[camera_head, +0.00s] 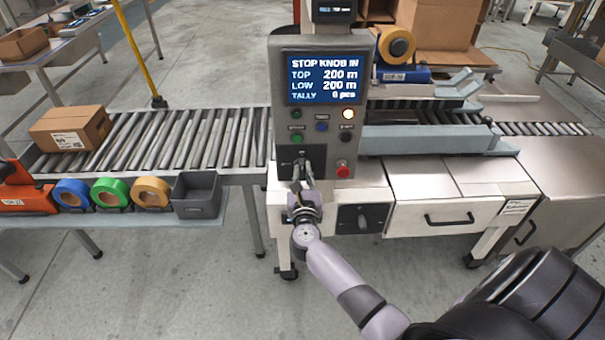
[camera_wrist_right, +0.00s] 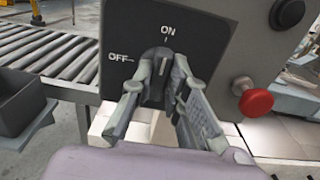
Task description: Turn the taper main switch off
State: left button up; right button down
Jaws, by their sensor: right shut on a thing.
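The main switch (camera_wrist_right: 158,62) is a dark rotary knob on a black plate (camera_wrist_right: 200,30), marked ON above and OFF to the left. The knob stands roughly upright, toward ON. My right gripper (camera_wrist_right: 160,88) has one finger on each side of the knob and is shut on it; the fingers hide part of its sides. In the head view the same gripper (camera_head: 301,174) is at the lower left of the grey control panel (camera_head: 270,100), where the plate shows (camera_head: 287,153) and the knob is mostly hidden. My left gripper is out of view.
A red stop knob (camera_head: 343,170) sits right of the switch and shows in the wrist view (camera_wrist_right: 256,102). The panel screen (camera_head: 324,78) reads "STOP KNOB IN". A second black rotary switch (camera_head: 362,218) is lower on the cabinet. A grey bin (camera_head: 196,196) stands left.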

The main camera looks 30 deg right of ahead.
jog(key=shift+n, duration=0.5)
jog(key=n+p, duration=0.1)
jog(key=n, duration=0.2)
jog(key=shift+a+p, duration=0.15)
jog(key=shift+p, duration=0.2)
jog(key=n+p, duration=0.2)
jog(key=n, duration=0.3)
jog(key=shift+w+f, duration=0.1)
jog(key=n+p, duration=0.1)
jog(key=n, duration=0.4)
jog(key=shift+a+f, duration=0.1)
jog(key=shift+f+n+p, duration=0.15)
jog(key=shift+n+p, duration=0.55)
jog(key=shift+n, duration=1.5)
jog(key=c, duration=1.6)
grip_release()
jog(key=shift+o, duration=0.2)
